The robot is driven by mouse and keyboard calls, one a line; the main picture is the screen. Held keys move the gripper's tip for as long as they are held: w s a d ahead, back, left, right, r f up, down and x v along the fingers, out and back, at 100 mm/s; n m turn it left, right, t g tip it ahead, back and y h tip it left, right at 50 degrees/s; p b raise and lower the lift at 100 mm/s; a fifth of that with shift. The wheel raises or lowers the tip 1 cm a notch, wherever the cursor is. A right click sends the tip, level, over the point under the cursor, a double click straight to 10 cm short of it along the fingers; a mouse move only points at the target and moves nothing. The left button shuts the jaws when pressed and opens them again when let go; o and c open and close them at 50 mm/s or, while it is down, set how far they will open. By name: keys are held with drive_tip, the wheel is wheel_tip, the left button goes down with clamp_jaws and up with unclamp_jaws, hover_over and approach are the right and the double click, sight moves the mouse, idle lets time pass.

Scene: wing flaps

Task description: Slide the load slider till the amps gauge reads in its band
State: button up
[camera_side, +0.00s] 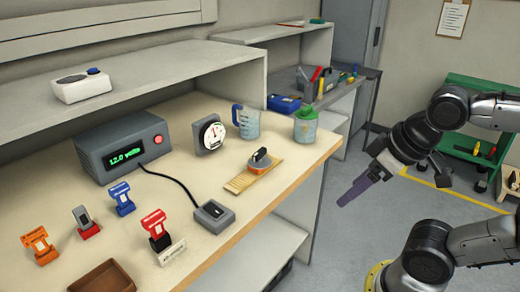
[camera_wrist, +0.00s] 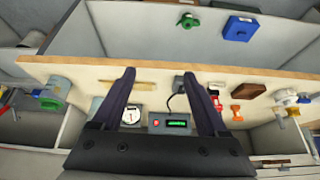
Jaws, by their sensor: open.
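The load slider looks to be an orange-and-grey knob (camera_side: 259,159) on a pale wooden strip (camera_side: 241,182) near the bench's front edge. The strip also shows in the wrist view (camera_wrist: 146,86), but the knob is not clear there. The round white dial (camera_side: 212,134) in a dark housing looks to be the amps gauge; it also shows in the wrist view (camera_wrist: 131,115). Its needle points roughly upward in the side view; scale and band are too small to read. My gripper (camera_side: 346,202) is open and empty, off the bench to the right of the slider; its fingers (camera_wrist: 158,73) stand wide apart.
A power supply (camera_side: 123,148) reads 12.0 volts; its cable runs to a small grey box (camera_side: 213,216). A jug (camera_side: 247,121) and a green-lidded cup (camera_side: 305,126) stand behind the slider. Several coloured clips and a brown tray (camera_side: 102,278) are at left.

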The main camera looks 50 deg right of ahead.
drive_tip(key=shift+s+m, duration=0.25)
drive_tip(key=shift+m, duration=0.15)
drive_tip(key=shift+c, duration=0.8)
drive_tip(key=w+r+m, duration=0.6)
drive_tip(key=w+r, duration=0.1)
drive_tip(key=r, duration=0.4)
drive_tip(key=w+d+r+m+g, duration=0.1)
drive_tip(key=w+d+r+m, duration=0.1)
drive_tip(key=w, duration=0.4)
drive_tip(key=w+d+r+m+g, duration=0.1)
drive_tip(key=w+d+r+m, duration=0.15)
drive_tip(key=w, duration=0.35)
drive_tip(key=m+g, duration=0.4)
drive_tip(key=m, duration=0.1)
hover_over(260, 151)
wheel_tip(260, 151, down, 16)
wheel_tip(260, 151, down, 13)
drive_tip(key=shift+s+f, duration=0.1)
drive_tip(key=shift+f, duration=0.05)
